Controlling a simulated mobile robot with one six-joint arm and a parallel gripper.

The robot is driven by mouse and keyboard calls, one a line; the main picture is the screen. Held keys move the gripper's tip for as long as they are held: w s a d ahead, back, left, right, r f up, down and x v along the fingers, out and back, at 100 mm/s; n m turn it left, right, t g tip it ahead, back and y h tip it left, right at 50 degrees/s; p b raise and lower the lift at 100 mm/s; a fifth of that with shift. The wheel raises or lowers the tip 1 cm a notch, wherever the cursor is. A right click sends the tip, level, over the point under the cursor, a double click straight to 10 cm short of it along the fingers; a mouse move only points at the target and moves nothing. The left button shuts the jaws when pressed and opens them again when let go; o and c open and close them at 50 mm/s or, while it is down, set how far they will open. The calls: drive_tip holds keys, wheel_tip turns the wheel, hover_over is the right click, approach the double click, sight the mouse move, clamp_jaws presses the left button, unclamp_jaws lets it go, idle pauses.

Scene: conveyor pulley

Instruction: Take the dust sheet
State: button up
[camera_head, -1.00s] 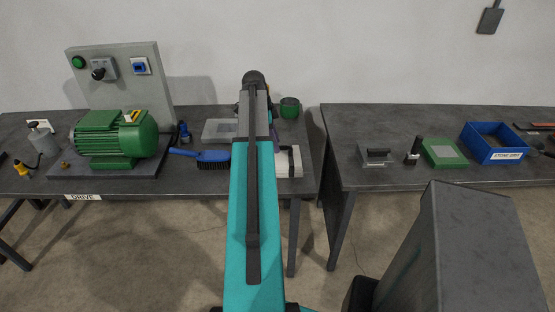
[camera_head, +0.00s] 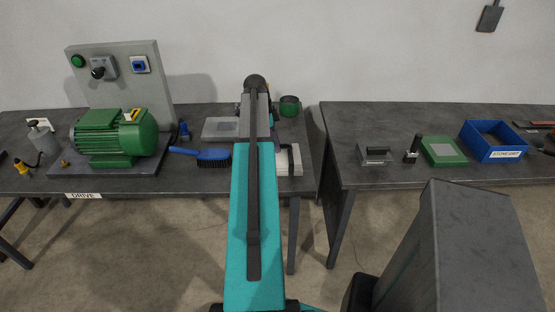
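A pale, flat, layered item (camera_head: 289,160) with a dark strip on it lies near the front right corner of the left bench. It may be the folded dust sheet, but I cannot tell for sure. My arm reaches forward over this bench and covers part of the item's left side. My arm's far end is a dark rounded joint above the back of the bench.
The left bench (camera_head: 200,188) carries a green motor (camera_head: 117,137), a blue brush (camera_head: 213,154), a grey box (camera_head: 220,128) and a green cup (camera_head: 289,106).

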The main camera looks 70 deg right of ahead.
clamp_jaws()
idle(1.3)
drive_tip(key=shift+r, duration=0.15)
drive_tip(key=shift+r+b, duration=0.75)
drive_tip(key=shift+r, duration=0.9)
drive_tip(key=w+a+r+b, duration=0.1)
drive_tip(key=w+a+b, duration=0.2)
drive_tip(key=a, duration=1.2)
drive_tip(key=shift+a+r, duration=0.25)
drive_tip(key=shift+a, duration=0.1)
